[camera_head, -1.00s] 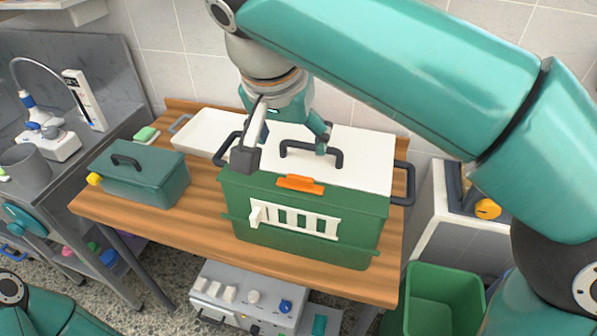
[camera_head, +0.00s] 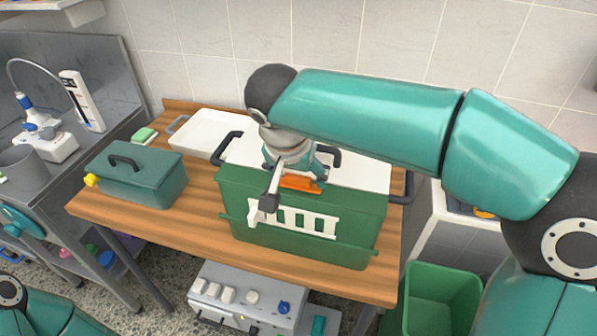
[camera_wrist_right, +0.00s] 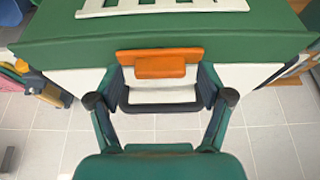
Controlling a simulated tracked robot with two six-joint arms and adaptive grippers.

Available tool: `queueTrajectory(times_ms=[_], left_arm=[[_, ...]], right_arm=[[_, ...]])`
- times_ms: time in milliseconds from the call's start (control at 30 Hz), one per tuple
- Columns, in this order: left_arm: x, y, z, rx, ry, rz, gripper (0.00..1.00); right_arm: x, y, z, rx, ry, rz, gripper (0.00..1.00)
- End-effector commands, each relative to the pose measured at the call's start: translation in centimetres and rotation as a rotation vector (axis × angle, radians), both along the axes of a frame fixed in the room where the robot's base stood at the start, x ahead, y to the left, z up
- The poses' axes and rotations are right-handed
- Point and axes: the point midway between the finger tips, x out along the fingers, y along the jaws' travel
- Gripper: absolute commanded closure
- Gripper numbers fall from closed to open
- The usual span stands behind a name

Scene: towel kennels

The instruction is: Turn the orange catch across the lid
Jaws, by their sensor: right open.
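The orange catch (camera_head: 300,183) sits at the front edge of the white lid (camera_head: 362,176) on the green box (camera_head: 300,248). In the right wrist view the catch (camera_wrist_right: 160,66) lies between the fingers, lengthwise along the edge between lid and green wall. My right gripper (camera_head: 295,190) is open above the front of the box, its fingers to either side of the catch. I cannot tell whether they touch it. The lid's black handle (camera_head: 331,157) is partly hidden behind my right wrist. My left gripper is out of view.
A closed teal box (camera_head: 140,178) with a yellow knob stands left on the wooden table (camera_head: 205,232). A white tray (camera_head: 200,130) and a green-and-white sponge (camera_head: 145,135) lie behind. A green bin (camera_head: 440,300) stands on the floor at right.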

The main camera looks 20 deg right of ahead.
Motion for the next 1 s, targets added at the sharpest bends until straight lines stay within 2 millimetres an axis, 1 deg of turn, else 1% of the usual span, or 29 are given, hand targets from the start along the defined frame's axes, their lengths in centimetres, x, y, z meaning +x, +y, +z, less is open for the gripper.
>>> queueTrajectory(times_ms=[67,100,267,400,467,767,1000], left_arm=[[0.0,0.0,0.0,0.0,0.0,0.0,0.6],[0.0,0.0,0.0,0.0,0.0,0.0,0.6],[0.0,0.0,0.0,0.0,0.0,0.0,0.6],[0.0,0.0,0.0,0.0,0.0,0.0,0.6],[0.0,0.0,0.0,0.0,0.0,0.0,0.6],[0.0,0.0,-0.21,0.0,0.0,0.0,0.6],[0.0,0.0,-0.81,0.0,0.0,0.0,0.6]], right_arm=[[-0.01,0.02,0.01,0.0,0.0,0.0,0.21],[-0.01,0.02,0.01,0.0,0.0,0.0,0.22],[-0.01,0.03,0.02,0.0,0.0,0.001,0.49],[-0.02,0.04,0.03,0.0,0.0,0.001,0.72],[-0.02,0.03,0.03,0.0,0.0,0.001,0.81],[-0.05,-0.02,-0.01,0.0,0.0,0.03,0.81],[-0.08,-0.09,-0.07,0.001,0.0,0.142,0.81]])
